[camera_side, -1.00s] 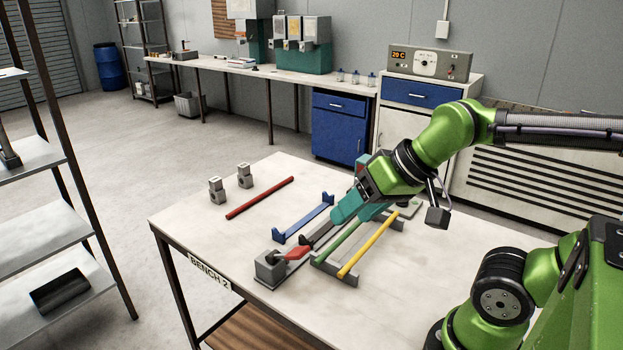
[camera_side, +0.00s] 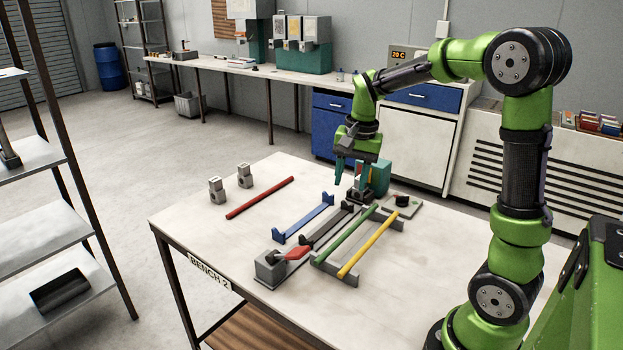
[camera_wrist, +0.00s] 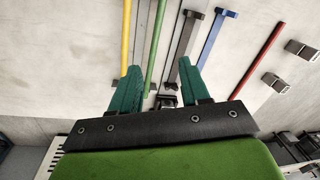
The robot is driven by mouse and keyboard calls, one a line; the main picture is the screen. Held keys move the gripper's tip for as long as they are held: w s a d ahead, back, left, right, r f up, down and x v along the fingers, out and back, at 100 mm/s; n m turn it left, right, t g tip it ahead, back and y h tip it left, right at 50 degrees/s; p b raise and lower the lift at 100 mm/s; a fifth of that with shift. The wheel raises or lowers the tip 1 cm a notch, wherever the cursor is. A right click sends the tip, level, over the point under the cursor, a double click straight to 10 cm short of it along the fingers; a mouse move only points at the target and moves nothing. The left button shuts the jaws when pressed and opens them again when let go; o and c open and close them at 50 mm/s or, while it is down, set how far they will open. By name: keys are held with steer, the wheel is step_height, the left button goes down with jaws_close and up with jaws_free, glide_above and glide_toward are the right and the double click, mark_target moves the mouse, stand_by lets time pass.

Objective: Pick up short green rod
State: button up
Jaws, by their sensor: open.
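The green rod (camera_side: 345,236) lies across a grey rack (camera_side: 335,270) on the bench, beside a yellow rod (camera_side: 367,250). My gripper (camera_side: 348,180) is open and empty, pointing down above the far end of the green rod and the machine there. In the wrist view, my gripper's teal fingers (camera_wrist: 158,80) are spread apart. The green rod (camera_wrist: 154,50) runs between them, nearer the left finger, and the yellow rod (camera_wrist: 126,35) shows at the left finger's tip. The fingers look apart from the rod; the exact height is unclear.
A blue holder (camera_side: 303,219) and dark holder (camera_side: 326,227) stand left of the rack. A red rod (camera_side: 260,198) lies farther left near two grey blocks (camera_side: 245,176). A grey block with a red part (camera_side: 297,253) sits at the front. A teal machine (camera_side: 380,178) stands behind. The bench's right side is clear.

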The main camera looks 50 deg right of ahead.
steer(key=w+d+m+g, duration=0.1)
steer(key=w+d+m, duration=0.1)
steer(key=d+m, duration=0.15)
glide_above(350, 229)
steer(key=shift+m, duration=0.45)
step_height(350, 229, down, 10)
steer(key=shift+s+f, duration=0.15)
steer(key=shift+f, duration=3)
jaws_close()
